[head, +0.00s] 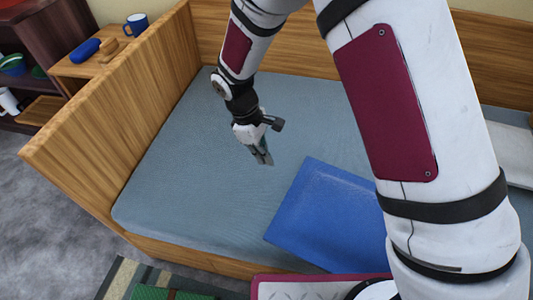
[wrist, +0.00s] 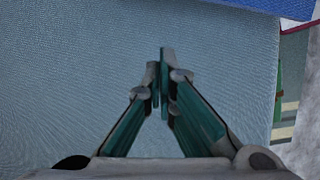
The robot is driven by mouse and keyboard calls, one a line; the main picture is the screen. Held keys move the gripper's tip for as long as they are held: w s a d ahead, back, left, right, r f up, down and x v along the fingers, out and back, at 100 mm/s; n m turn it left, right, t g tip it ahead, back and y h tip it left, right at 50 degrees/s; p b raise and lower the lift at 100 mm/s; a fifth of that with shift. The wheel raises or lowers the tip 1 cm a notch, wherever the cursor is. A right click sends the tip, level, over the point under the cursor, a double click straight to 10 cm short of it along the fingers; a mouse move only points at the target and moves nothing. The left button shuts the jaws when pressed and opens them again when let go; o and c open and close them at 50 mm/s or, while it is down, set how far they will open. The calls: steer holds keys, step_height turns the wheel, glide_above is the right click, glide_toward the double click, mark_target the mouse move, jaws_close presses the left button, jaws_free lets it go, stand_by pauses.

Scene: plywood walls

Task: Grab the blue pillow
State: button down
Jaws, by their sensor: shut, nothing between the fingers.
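The blue pillow (head: 325,215) lies flat on the grey-blue mattress (head: 170,190) near its front edge, right of my gripper in the head view. My arm hides its right part. In the wrist view, a strip of blue at the top right looks like the pillow's edge (wrist: 265,5). My gripper (head: 264,158) is over the mattress, left of and beyond the pillow, apart from it. In the wrist view its fingers (wrist: 160,85) are together with nothing between them.
The wooden bed frame (head: 110,125) rises at the left and back. A side table (head: 85,68) holds a blue mug (head: 136,25) and a blue rounded object (head: 85,50). A white pillow (head: 512,152) lies at the right. The mattress around my gripper is clear.

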steer(key=b+x, duration=0.2)
steer(key=x, duration=0.5)
steer(key=shift+f+b, duration=0.1)
steer(key=shift+b, duration=0.2)
steer(key=shift+s+d+b, duration=0.2)
steer(key=shift+d, duration=0.35)
steer(key=shift+s+d+b, duration=0.2)
steer(key=shift+d, duration=0.4)
steer(key=shift+s+d, duration=0.3)
steer(key=shift+d, duration=0.4)
steer(key=shift+s+d+r, duration=0.1)
steer(key=shift+s+d, duration=0.05)
steer(key=shift+d, duration=0.35)
steer(key=shift+s+d+r, duration=0.15)
steer(key=shift+s+d, duration=0.05)
steer(key=shift+d, duration=0.35)
steer(key=shift+a, duration=0.15)
